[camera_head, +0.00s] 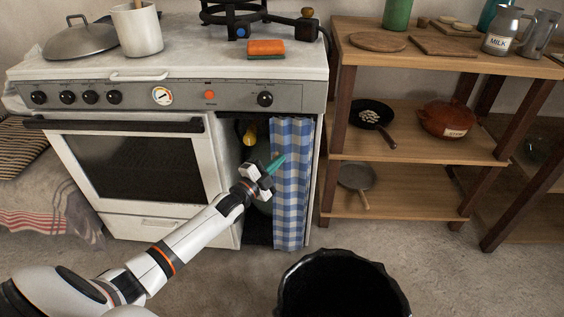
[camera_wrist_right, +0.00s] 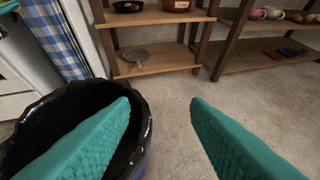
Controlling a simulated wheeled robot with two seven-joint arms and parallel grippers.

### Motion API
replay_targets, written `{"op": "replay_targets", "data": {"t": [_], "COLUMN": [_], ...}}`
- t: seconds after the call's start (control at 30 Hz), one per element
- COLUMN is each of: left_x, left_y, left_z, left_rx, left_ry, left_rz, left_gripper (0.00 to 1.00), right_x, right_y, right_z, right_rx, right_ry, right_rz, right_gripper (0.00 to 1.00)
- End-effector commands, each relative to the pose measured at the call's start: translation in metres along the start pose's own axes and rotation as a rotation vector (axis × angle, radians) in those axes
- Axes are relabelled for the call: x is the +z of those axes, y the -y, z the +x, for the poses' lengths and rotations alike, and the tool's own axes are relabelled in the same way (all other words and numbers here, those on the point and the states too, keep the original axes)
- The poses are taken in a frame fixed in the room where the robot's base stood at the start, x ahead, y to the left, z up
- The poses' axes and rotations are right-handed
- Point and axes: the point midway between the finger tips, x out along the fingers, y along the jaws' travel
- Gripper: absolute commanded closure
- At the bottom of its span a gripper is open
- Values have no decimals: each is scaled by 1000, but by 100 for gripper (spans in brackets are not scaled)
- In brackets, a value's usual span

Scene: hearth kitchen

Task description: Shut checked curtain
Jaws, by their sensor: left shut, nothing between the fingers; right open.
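The blue and white checked curtain (camera_head: 291,200) hangs gathered at the right side of the opening in the stove's lower right. The left part of that opening is uncovered and shows a dark inside with a gas bottle (camera_head: 249,135) partly hidden behind my arm. My left gripper (camera_head: 277,163) is shut, its teal fingertips at the curtain's left edge; I cannot tell whether they touch the cloth. The curtain also shows at the upper left of the right wrist view (camera_wrist_right: 52,42). My right gripper (camera_wrist_right: 160,105) is open and empty, over the floor near a black bin.
The black bin (camera_head: 341,285) stands on the floor in front of the curtain, toward the right. A wooden shelf (camera_head: 405,190) with pans and a red pot (camera_head: 447,118) stands right of the stove. An orange sponge (camera_head: 266,48) lies on the stove top. Floor between stove and bin is clear.

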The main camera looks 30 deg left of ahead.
Motion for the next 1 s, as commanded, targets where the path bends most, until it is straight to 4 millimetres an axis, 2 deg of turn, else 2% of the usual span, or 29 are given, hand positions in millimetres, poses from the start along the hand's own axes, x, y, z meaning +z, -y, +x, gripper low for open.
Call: {"op": "replay_targets", "data": {"t": [0.3,0.5,0.7,1.0], "left_x": [-55,-86,-103,-109], "left_y": [-32,-50,-61,-64], "left_z": [-46,-72,-87,-92], "left_rx": [-4,-2,-1,0], "left_ry": [-5,-4,-3,-3], "left_rz": [6,4,3,1], "left_gripper": [100,100,100,100], "right_x": [-32,-38,-38,-37], "right_y": [5,5,5,5], "right_z": [-12,-14,-13,-13], "right_rx": [-11,-13,-13,-12], "right_ry": [-195,-227,-222,-219], "right_rz": [2,3,3,3], "right_gripper": [57,57,57,57]}}
